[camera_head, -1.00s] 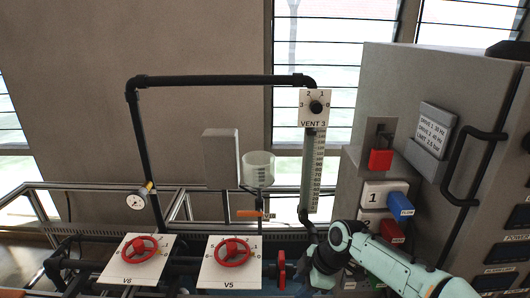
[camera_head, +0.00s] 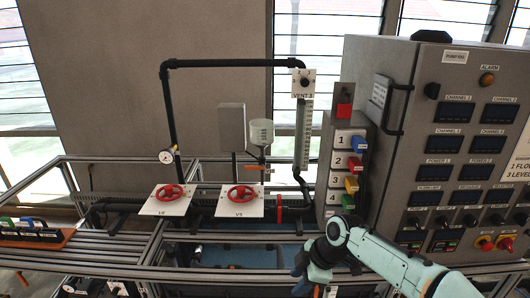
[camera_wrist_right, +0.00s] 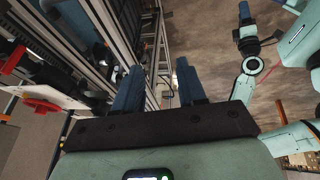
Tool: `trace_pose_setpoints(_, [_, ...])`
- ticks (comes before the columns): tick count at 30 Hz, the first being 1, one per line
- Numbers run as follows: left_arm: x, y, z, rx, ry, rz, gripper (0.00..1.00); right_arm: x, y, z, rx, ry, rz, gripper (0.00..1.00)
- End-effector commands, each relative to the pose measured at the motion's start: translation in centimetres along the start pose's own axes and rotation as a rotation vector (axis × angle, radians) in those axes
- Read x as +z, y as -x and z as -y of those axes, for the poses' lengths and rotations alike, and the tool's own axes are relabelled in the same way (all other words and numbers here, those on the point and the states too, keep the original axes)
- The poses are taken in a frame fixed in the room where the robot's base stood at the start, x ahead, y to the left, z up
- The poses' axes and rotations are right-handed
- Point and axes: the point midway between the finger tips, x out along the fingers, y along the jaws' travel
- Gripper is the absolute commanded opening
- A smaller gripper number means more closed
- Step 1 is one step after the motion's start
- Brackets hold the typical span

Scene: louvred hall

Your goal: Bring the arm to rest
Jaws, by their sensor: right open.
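My right arm (camera_head: 385,262) comes in from the lower right of the head view. My right gripper (camera_head: 306,280) hangs at the bottom middle, in front of the rig's rails, pointing down. In the right wrist view my right gripper (camera_wrist_right: 158,85) shows two blue fingers apart with nothing between them. Another teal arm of mine with a dark gripper (camera_wrist_right: 246,18) shows at the upper right of the wrist view, away from the rig. It is too small to tell whether its fingers are open. My left gripper is not in the head view.
Metal rails (camera_head: 130,262) run across in front of the rig. Red handwheels V6 (camera_head: 170,193) and V5 (camera_head: 243,194) stand behind them. A grey control cabinet (camera_head: 425,75) with dials and buttons fills the right. Open floor shows in the wrist view (camera_wrist_right: 200,35).

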Motion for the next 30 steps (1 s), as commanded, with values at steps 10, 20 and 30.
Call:
trace_pose_setpoints(10, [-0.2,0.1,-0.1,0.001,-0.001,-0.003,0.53,7.8,-17.8,5.3,-0.069,-0.672,-0.017,0.4])
trace_pose_setpoints(20, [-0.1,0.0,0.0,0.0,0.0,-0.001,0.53,15.7,-31.1,22.4,-0.08,-1.58,0.09,0.4])
trace_pose_setpoints(30, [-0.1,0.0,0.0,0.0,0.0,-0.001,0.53,17.3,-32.3,28.8,-0.039,-1.87,0.151,0.4])
